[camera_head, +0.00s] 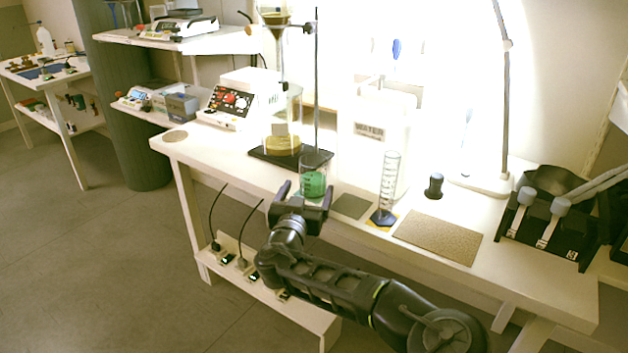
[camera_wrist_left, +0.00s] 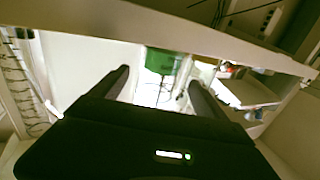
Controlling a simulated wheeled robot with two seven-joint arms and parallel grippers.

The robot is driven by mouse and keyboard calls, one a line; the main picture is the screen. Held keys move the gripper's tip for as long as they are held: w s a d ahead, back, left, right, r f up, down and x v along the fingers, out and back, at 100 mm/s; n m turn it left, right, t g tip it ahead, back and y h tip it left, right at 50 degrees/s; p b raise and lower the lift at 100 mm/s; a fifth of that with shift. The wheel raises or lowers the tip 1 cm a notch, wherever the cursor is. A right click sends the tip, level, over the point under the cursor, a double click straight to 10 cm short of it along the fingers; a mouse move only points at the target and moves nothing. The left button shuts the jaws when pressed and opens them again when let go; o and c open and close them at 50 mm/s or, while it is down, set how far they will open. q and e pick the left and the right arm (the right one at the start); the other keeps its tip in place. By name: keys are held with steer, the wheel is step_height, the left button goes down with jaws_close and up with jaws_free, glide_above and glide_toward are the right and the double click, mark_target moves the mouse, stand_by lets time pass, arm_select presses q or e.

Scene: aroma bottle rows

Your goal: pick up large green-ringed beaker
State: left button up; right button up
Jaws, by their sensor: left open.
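A clear beaker (camera_head: 314,182) with green in its lower part stands near the front edge of the white bench in the head view. I cannot make out a separate ring on it. My left gripper (camera_head: 306,193) is open, just in front of the beaker at the bench edge. In the left wrist view the green part of the beaker (camera_wrist_left: 163,62) shows beyond and between the two spread fingers of my left gripper (camera_wrist_left: 159,78). Whether a finger touches the glass is not clear. My right gripper is not in view.
A stand with a dark base (camera_head: 258,153) and glassware is behind the beaker. A grey pad (camera_head: 352,206), then a graduated cylinder (camera_head: 389,185) stand to its right. A water container (camera_head: 375,145) is behind. A brown mat (camera_head: 438,237) is bare farther right.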

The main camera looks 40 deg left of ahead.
mark_target(310, 185)
arm_select(q)
steer(key=shift+x, duration=0.8)
steer(key=shift+w+a+f+b, duration=0.1)
steer(key=shift+w+a+b, duration=0.15)
steer(key=shift+w+b, duration=0.15)
steer(key=x, duration=0.3)
steer(key=shift+w+a+b, duration=0.1)
steer(key=shift+w+b, duration=0.25)
steer(key=shift+w+a, duration=0.1)
steer(key=shift+w, duration=0.2)
steer(key=c, duration=1.7)
steer(key=shift+c, duration=0.2)
